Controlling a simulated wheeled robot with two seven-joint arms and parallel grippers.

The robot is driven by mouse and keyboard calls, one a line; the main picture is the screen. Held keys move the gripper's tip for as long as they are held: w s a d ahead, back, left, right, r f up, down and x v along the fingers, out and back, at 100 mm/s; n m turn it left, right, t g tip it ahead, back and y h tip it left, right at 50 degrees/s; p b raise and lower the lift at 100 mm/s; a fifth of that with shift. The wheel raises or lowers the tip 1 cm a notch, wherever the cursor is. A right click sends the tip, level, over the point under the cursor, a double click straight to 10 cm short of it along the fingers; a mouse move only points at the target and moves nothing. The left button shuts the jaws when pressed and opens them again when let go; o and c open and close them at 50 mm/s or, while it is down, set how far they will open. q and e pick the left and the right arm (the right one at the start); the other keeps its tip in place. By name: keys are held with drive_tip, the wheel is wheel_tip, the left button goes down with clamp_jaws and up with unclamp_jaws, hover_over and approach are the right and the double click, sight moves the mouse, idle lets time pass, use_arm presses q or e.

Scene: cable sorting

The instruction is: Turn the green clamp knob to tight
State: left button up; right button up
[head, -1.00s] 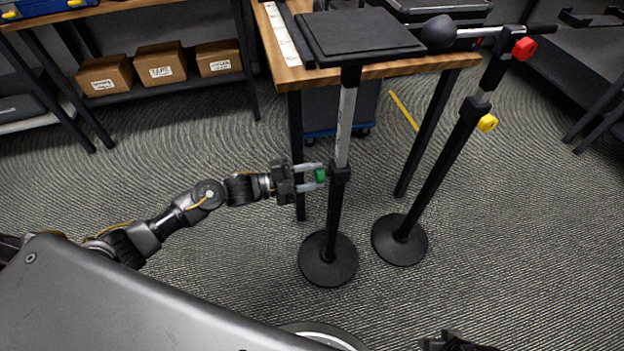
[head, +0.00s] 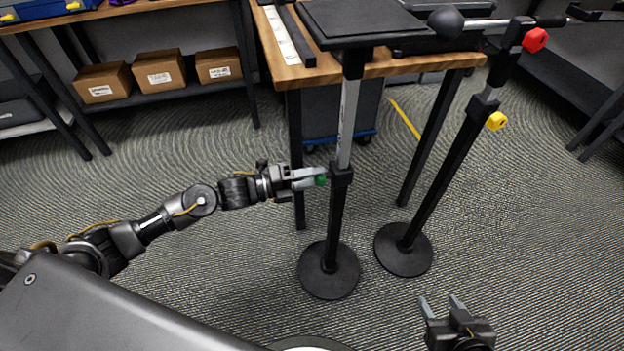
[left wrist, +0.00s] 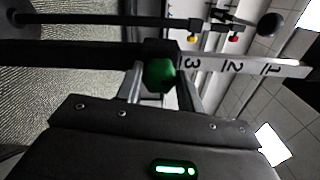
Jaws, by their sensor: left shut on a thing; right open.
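The green clamp knob (head: 320,180) sits on the collar (head: 341,175) of a black stand with a flat plate (head: 362,20) on top. My left gripper (head: 312,179) is shut on the knob from the left. In the left wrist view, the green knob (left wrist: 159,76) lies between my two fingers (left wrist: 160,90), and a numbered scale (left wrist: 245,67) shows on the stand's post beside the collar. My right gripper (head: 441,306) is open and empty, low at the bottom right, away from the stands.
A second stand with a yellow knob (head: 496,121), a red knob (head: 535,40) and a black ball (head: 446,21) is to the right. A wooden table (head: 290,72) stands behind. Cardboard boxes (head: 160,70) sit on a shelf at the left. The front floor is clear.

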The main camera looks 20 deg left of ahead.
drive_tip(key=shift+w+a+r, duration=0.25)
drive_tip(key=shift+a+r, duration=0.05)
use_arm(q)
drive_tip(key=o, duration=1)
drive_tip(key=v, duration=1.1)
use_arm(e)
drive_tip(key=shift+s+d+f+g, duration=0.3)
drive_tip(key=shift+s+d+f, duration=0.15)
drive_tip(key=shift+d+f, duration=0.1)
